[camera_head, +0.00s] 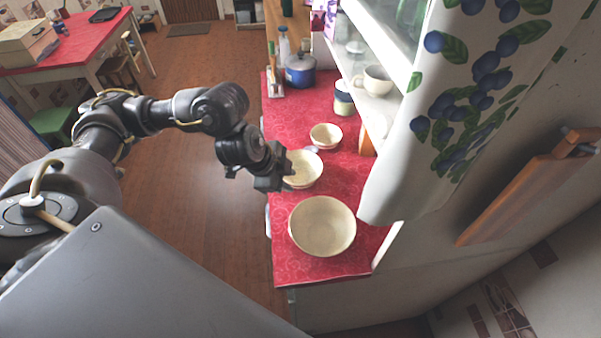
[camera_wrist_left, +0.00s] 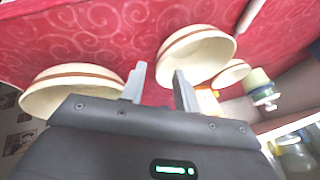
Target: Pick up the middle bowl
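Three cream bowls stand in a row on the red counter. The middle bowl (camera_head: 305,168) is medium-sized, between the large bowl (camera_head: 322,226) nearest me and the small bowl (camera_head: 326,136) farther off. My left gripper (camera_head: 285,172) is at the middle bowl's left side and hides part of its rim. In the left wrist view its two fingers (camera_wrist_left: 160,70) are apart with nothing clasped. The middle bowl (camera_wrist_left: 197,55) shows just beyond the right finger; I cannot tell whether they touch. The large bowl (camera_wrist_left: 70,85) is at left there. My right gripper is not in view.
A blue pot (camera_head: 300,70), bottles and a lidded jar (camera_head: 343,98) stand farther back on the counter. A shelf with a cup (camera_head: 373,80) and a patterned curtain (camera_head: 470,90) border the right side. Open floor (camera_head: 215,180) lies left of the counter.

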